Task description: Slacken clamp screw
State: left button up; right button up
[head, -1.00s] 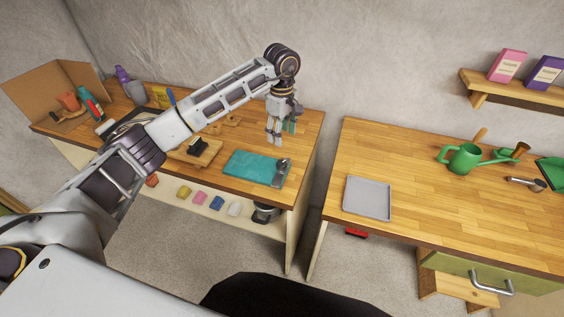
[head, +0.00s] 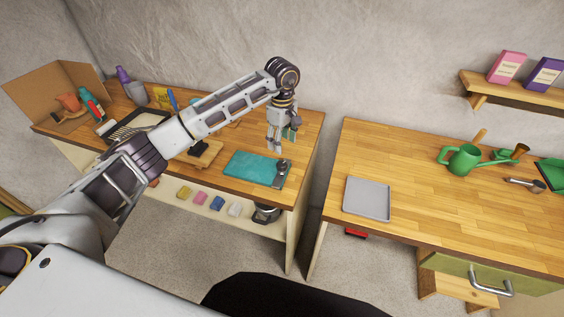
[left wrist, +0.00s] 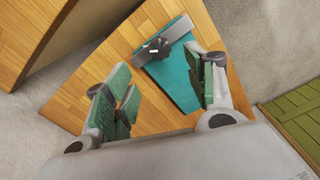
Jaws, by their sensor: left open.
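The clamp screw looks like a dark knob (left wrist: 158,46) on a grey bar (left wrist: 163,40) across one end of a teal board (left wrist: 172,75). In the head view the knob (head: 282,168) sits at the right end of the teal board (head: 250,168), on the left workbench. My left gripper (head: 281,141) is open and empty, pointing down above the bench just behind the knob. In the left wrist view its fingers (left wrist: 165,102) are spread, with the knob ahead of them and apart from them. My right gripper is in neither view.
The left bench (head: 308,128) also holds a cardboard box (head: 45,92), bottles and a small wooden block. A gap separates it from the right bench (head: 420,205), which carries a grey tray (head: 367,198) and a green watering can (head: 464,158). Small coloured items lie on the lower shelf.

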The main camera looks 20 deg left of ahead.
aim_at(282, 163)
pick_arm(q)
notch_tip(282, 163, down, 9)
jog(key=shift+p, duration=1.05)
jog(key=shift+f, duration=0.95)
jog(key=shift+c, duration=0.9)
jog(key=c, duration=0.9)
jog(key=shift+n, duration=0.3)
